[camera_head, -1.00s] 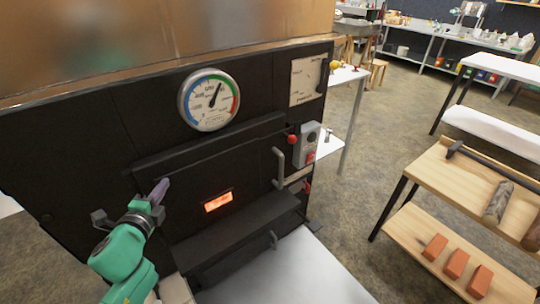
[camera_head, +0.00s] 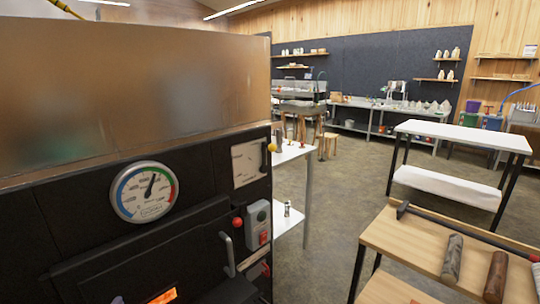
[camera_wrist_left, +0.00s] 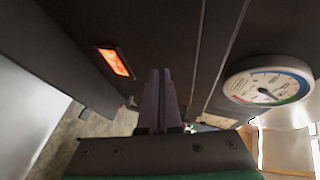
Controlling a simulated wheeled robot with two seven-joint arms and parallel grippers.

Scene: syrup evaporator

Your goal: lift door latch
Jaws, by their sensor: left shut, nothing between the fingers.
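The black firebox door (camera_head: 130,272) of the evaporator is shut, its lower part cut off by the frame in the head view. A grey upright handle (camera_head: 228,253) stands at its right side, with a red ball knob (camera_head: 238,222) just above. Which part is the latch is not certain. A glowing orange window (camera_head: 163,297) shows at the bottom edge, and also in the left wrist view (camera_wrist_left: 115,62). My left gripper (camera_wrist_left: 160,73) is shut and empty, close in front of the dark front. My right gripper is in neither view.
A round gauge (camera_head: 145,192) sits above the door. A control box (camera_head: 258,225) with a red switch is right of the handle. A wooden table (camera_head: 412,240) with a hammer and logs stands at right, a white table (camera_head: 463,135) behind it. Floor between is clear.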

